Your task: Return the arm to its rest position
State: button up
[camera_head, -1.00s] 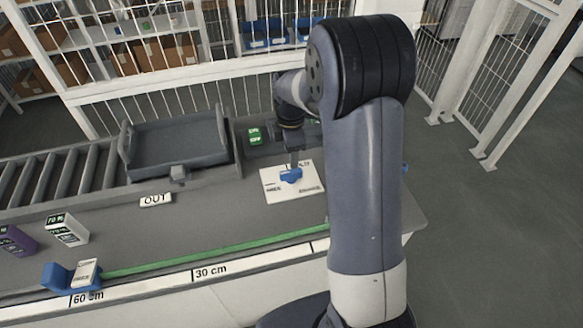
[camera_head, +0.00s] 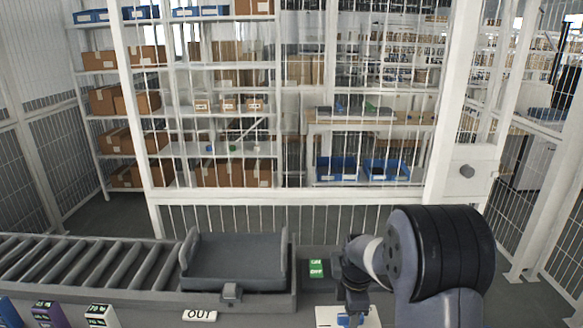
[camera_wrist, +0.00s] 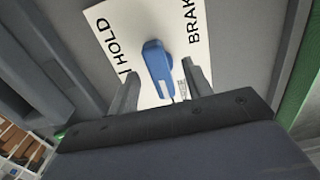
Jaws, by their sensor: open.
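My arm stands at the lower right in the head view, bent over the workbench. My gripper (camera_wrist: 160,90) shows in the wrist view with its two fingers apart and nothing between them that I can see gripped. A blue lever handle (camera_wrist: 157,66) lies beyond and between the fingertips, on a white plate (camera_wrist: 110,43) lettered "HOLD" and "BRAK". Whether the fingers touch the handle I cannot tell. In the head view the plate (camera_head: 368,319) and handle (camera_head: 348,320) show at the bottom edge, partly cut off and partly behind the gripper.
A grey tray (camera_head: 235,262) sits at the end of a roller conveyor (camera_head: 80,262) on the left. A white mesh fence (camera_head: 300,215) runs behind the bench, with shelves beyond.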

notch_tip(320, 180, down, 2)
jog(key=shift+f+b, duration=0.1)
jog(key=shift+b, duration=0.3)
jog(key=shift+r+m, duration=0.2)
jog(key=shift+m, duration=0.2)
